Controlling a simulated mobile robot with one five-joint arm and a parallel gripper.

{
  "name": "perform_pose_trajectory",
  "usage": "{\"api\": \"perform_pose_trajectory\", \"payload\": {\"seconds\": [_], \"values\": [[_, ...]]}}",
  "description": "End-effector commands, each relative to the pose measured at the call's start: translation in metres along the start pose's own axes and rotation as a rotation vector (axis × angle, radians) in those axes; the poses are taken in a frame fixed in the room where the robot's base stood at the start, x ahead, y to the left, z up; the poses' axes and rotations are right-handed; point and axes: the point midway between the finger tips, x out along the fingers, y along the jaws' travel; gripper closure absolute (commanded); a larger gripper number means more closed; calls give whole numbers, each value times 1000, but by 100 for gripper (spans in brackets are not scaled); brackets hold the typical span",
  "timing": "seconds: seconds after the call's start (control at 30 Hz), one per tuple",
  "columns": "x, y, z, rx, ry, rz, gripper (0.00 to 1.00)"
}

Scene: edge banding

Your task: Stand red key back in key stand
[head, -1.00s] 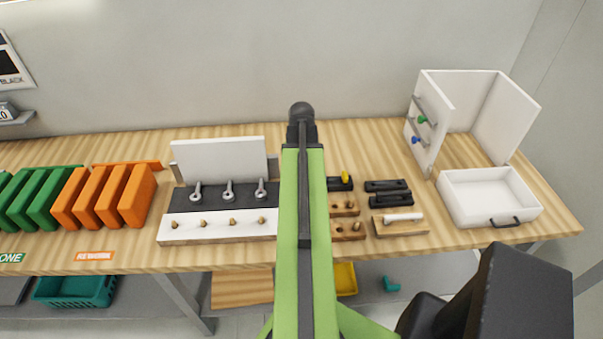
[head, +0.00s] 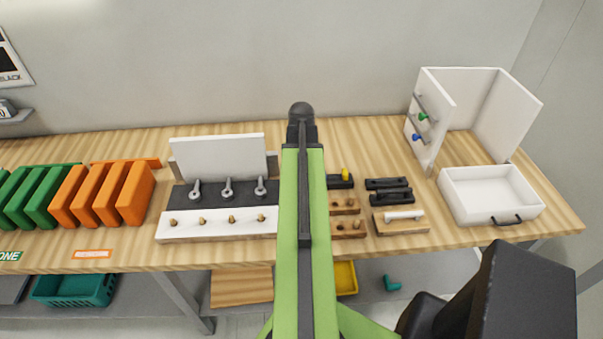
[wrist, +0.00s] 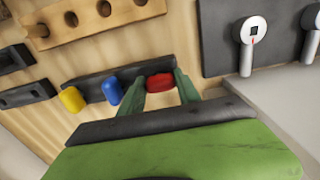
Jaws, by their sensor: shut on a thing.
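The red key (wrist: 160,82) is between the green fingers of my gripper (wrist: 164,84) in the wrist view, and the fingers are shut on it. It overlaps the right end of the black key stand (wrist: 95,88); I cannot tell whether it is seated in the stand or just above it. A blue key (wrist: 112,90) and a yellow key (wrist: 72,99) stand in the same stand to its left. In the head view the stand shows beside my arm with the yellow key (head: 346,174); my arm hides the red key, the blue key and my gripper.
A wooden peg block (wrist: 100,20) lies beside the stand. A dark board with grey tools (head: 227,191) is left of my arm. Black handles (head: 388,190), a white tray (head: 490,195) and an open white cabinet (head: 436,120) are to the right.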

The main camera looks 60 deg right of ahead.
Motion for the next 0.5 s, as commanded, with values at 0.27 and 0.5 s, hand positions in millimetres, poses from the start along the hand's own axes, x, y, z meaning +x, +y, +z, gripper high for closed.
{"api": "perform_pose_trajectory", "payload": {"seconds": [0.27,0.5], "values": [[1,0,0,0,0,0,100],[1,0,0,0,0,0,41]]}}
